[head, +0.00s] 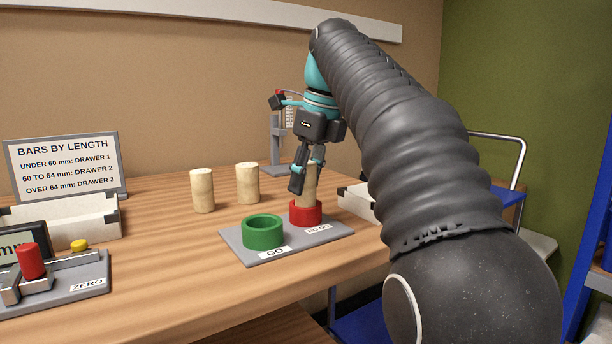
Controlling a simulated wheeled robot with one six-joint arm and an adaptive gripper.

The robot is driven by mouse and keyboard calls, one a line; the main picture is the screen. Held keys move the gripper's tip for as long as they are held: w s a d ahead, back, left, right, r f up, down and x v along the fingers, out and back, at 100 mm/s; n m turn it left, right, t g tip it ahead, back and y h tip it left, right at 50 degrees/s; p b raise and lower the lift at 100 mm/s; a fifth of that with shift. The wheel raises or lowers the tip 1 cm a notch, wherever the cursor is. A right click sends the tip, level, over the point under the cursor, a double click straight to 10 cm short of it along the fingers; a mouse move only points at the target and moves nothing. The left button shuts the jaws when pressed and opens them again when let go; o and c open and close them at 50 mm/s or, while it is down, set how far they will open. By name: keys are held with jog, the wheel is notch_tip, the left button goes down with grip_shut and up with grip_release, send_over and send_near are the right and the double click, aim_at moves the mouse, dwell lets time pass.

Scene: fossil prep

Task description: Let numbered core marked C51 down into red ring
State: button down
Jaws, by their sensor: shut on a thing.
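My gripper (308,176) is shut on a pale tan cylindrical core (311,190), which stands about upright at the red ring (306,214). The core's lower end meets the ring's mouth. I cannot tell how deep it sits, or whether it rests on the rim. No mark C51 is readable on it from here. The red ring is on a grey plate (335,229), behind a label reading NO GO. A green ring (262,232), empty as far as I see, stands to its left, behind a GO label.
Two similar cores (203,191) (247,183) stand on the table left of the plate. A grey stand (276,140) is behind my gripper.

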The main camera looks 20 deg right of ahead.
jog(key=shift+b+x, duration=0.65)
jog(key=shift+x, duration=0.4)
jog(key=shift+s+d, duration=0.15)
jog(key=shift+s, duration=0.05)
dwell(0.6)
jog(key=shift+w+a+p+v, duration=0.1)
jog(key=shift+p+v, duration=0.6)
jog(key=shift+p, duration=0.05)
jog(key=shift+w+a+p+v, duration=0.1)
jog(key=shift+w+p+v, duration=0.05)
jog(key=shift+p+v, duration=0.6)
jog(key=shift+w+a+v, duration=0.1)
jog(key=shift+v, duration=0.6)
jog(key=shift+w+a+v, duration=0.1)
jog(key=shift+w+v, duration=0.05)
jog(key=shift+v, duration=0.5)
